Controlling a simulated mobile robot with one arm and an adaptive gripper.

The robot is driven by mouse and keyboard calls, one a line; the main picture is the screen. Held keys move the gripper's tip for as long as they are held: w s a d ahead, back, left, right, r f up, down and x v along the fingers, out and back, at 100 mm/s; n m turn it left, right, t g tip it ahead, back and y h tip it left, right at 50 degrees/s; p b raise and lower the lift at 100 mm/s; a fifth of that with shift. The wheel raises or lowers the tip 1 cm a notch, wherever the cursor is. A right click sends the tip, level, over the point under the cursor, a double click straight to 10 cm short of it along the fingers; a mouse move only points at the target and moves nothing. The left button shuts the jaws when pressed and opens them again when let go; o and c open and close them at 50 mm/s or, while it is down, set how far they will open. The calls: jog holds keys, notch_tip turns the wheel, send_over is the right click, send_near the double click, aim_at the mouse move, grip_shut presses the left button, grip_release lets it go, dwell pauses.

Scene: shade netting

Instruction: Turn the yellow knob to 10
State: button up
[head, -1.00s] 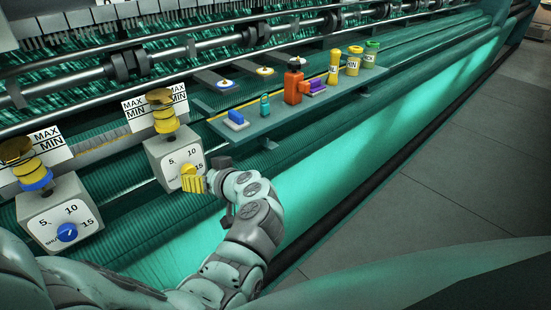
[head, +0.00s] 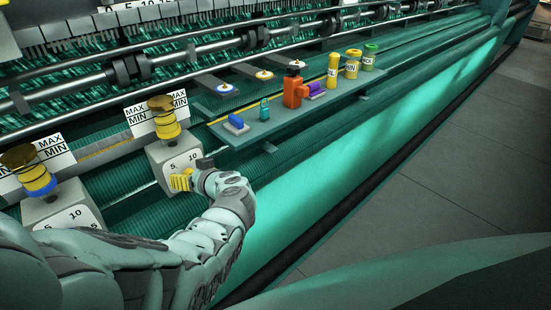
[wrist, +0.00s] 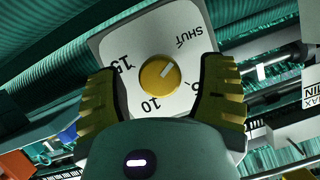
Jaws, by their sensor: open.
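The yellow knob (wrist: 160,75) sits in the middle of a white dial plate (wrist: 150,35) marked SHUT, 5, 10 and 15. Its white pointer mark aims between SHUT and 5. My gripper (wrist: 160,70) is open, with one yellow ribbed finger on each side of the knob and a visible gap to it. The 10 is just above the gripper's body in the wrist view. In the head view my gripper (head: 181,182) is in front of the grey dial box (head: 167,157) and hides the knob.
A second dial box (head: 61,205) stands at the left, its lower part hidden by my arm. Open floor (head: 440,190) is at the right.

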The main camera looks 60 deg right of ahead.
dwell(0.3)
jog(key=shift+f, duration=0.15)
jog(key=c, duration=1.2)
